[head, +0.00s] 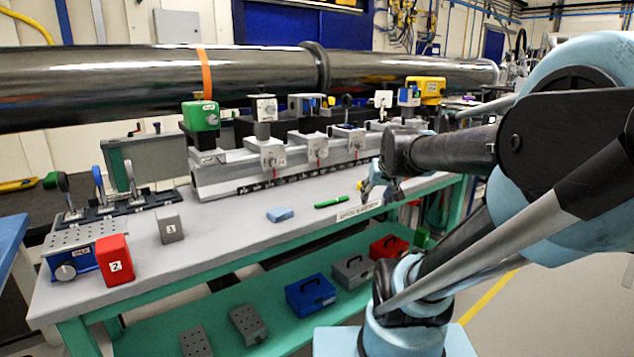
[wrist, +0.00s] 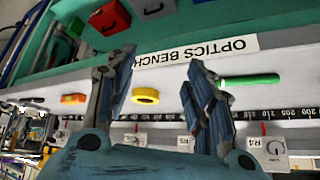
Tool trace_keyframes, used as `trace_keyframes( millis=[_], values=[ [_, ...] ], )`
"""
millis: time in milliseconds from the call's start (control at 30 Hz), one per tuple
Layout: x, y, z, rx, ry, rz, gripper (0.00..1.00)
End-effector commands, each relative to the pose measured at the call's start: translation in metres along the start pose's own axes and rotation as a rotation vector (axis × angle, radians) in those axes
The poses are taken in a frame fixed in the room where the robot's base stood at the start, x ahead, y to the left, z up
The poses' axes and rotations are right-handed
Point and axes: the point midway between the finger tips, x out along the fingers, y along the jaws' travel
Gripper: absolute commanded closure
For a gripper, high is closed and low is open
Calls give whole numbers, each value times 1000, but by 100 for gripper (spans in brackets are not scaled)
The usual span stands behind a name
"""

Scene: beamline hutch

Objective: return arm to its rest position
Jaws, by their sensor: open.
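My gripper (head: 376,186) hangs at the end of my blue and black arm, over the front right part of the bench top (head: 240,235) in the head view. In the wrist view my gripper (wrist: 162,68) has its two fingers spread wide, with nothing between them but the view of the bench. The bench's "OPTICS BENCH" label (wrist: 205,50) appears upside down past the fingertips. My arm hides part of the bench's right end.
A rail (head: 285,165) with several optic mounts runs along the bench's back, under a long dark pipe (head: 130,80). A blue block (head: 280,214) and a green marker (head: 332,202) lie on the top. A red block (head: 115,260) stands left. The lower shelf (head: 275,325) holds several boxes.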

Motion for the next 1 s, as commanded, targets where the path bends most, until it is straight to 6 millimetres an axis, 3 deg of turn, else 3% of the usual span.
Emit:
trace_keyframes(
  millis=[200,700,833,1000],
  values=[
    [-10,10,18,-23,4,69,52],
    [-6,13,184,-27,-370,67,52],
    [-7,14,202,-27,-416,66,52],
    [-8,14,205,-27,-424,66,52]
  ],
)
